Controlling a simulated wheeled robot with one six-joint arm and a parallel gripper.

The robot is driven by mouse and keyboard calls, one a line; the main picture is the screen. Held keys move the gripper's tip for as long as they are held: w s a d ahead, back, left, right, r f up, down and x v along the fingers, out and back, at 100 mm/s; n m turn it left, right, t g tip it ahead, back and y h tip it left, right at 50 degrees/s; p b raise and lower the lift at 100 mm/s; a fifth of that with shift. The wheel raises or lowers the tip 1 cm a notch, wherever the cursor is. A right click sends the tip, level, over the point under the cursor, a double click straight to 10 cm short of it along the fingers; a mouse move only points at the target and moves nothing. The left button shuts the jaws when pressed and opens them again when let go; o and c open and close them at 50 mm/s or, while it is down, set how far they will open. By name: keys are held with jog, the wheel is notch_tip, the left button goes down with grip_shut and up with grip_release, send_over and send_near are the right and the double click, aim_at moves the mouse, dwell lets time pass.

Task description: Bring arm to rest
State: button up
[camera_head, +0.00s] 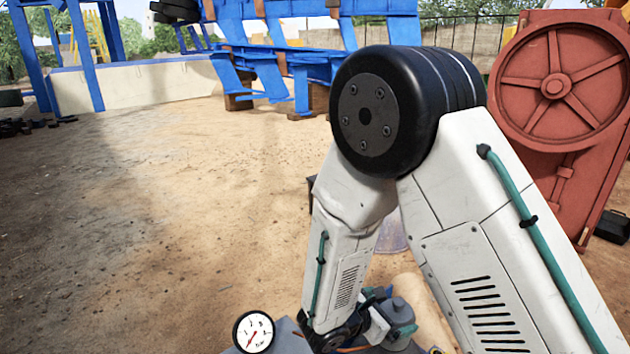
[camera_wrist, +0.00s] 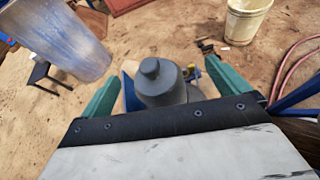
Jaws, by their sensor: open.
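My arm shows in the camera_head view, bent with its elbow high and its forearm pointing down to the bottom of the picture. My gripper (camera_wrist: 166,85) has two green fingers set wide apart. A grey rounded part with a knob on top (camera_wrist: 160,82) appears between the fingers in the camera_wrist view. The fingers look apart from it, with gaps on both sides. The grey part also shows in the camera_head view (camera_head: 396,312), low down beside my wrist. Its lower portion is hidden by my gripper body.
A pressure gauge (camera_head: 254,332) stands left of my wrist. A red machine with a flywheel (camera_head: 555,87) is at right; a blue steel frame (camera_head: 290,65) stands behind. A bluish barrel (camera_wrist: 62,38), a white bucket (camera_wrist: 246,20) and reddish hoses (camera_wrist: 296,58) lie around. Open sandy ground is at left.

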jog(key=s+d+r+m+g+y, duration=0.1)
jog(key=s+d+r+m+g, duration=0.1)
jog(key=s+d+r+m, duration=0.3)
jog(key=s+d+r+m+g, duration=0.2)
jog(key=r+m+g, duration=0.1)
jog(key=r, duration=0.3)
jog(key=s+d+r+m+g+y, duration=0.1)
jog(key=s+d+r+m+g, duration=0.15)
jog(key=r+m, duration=0.3)
jog(key=s+a+r+m+t+y, duration=0.1)
jog(key=s+r+m+y, duration=0.3)
jog(key=s, duration=0.4)
jog(key=s+a+r+m+t+y, duration=0.1)
jog(key=s+r+m+y, duration=0.4)
jog(key=s, duration=0.3)
jog(key=shift+a+r+y, duration=0.25)
jog(key=shift+r+y, duration=0.05)
jog(key=shift+r, duration=0.15)
jog(key=shift+m, duration=0.25)
